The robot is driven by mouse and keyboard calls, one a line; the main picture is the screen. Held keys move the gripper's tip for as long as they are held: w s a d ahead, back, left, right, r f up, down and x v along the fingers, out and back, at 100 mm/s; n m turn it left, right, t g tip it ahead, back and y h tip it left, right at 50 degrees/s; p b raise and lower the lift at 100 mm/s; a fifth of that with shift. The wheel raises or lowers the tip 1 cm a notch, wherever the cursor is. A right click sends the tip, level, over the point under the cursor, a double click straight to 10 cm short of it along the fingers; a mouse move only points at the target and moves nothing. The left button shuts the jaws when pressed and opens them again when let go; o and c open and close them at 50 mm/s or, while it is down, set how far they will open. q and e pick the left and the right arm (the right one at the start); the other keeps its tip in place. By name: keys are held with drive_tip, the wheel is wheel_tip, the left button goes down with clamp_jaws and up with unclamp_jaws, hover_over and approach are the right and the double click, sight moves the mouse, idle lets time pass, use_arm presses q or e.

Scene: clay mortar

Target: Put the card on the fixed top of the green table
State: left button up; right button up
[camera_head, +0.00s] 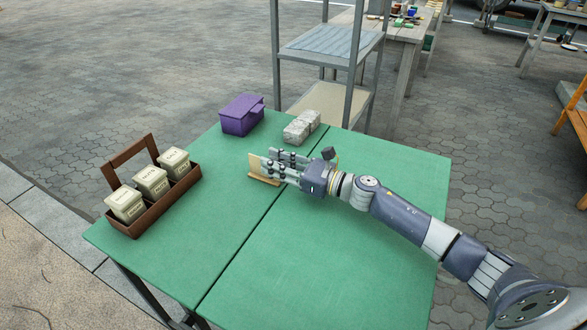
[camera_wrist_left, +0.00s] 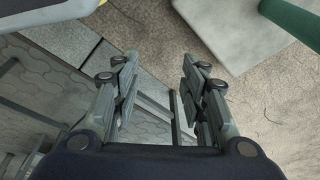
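The tan card (camera_head: 255,164) stands at the tips of my right gripper, partly hidden by its fingers. Its low wooden stand (camera_head: 264,180) rests on the green table (camera_head: 335,238), left of the seam between the two halves of the top. My right gripper (camera_head: 272,163) is low over the table, pointing left, with its two fingers apart around or beside the card; contact cannot be made out. My left gripper (camera_wrist_left: 158,88) is open and empty above the paving in the left wrist view. It is not seen in the head view.
A brown wooden carrier (camera_head: 183,196) with three lidded cream jars stands at the left. A purple box (camera_head: 242,114) and a grey stone-like block (camera_head: 302,127) stand at the back. A metal shelf (camera_head: 332,40) rises behind the table. The front and right of the top are clear.

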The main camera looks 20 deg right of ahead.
drive_tip(key=shift+v, duration=2.8)
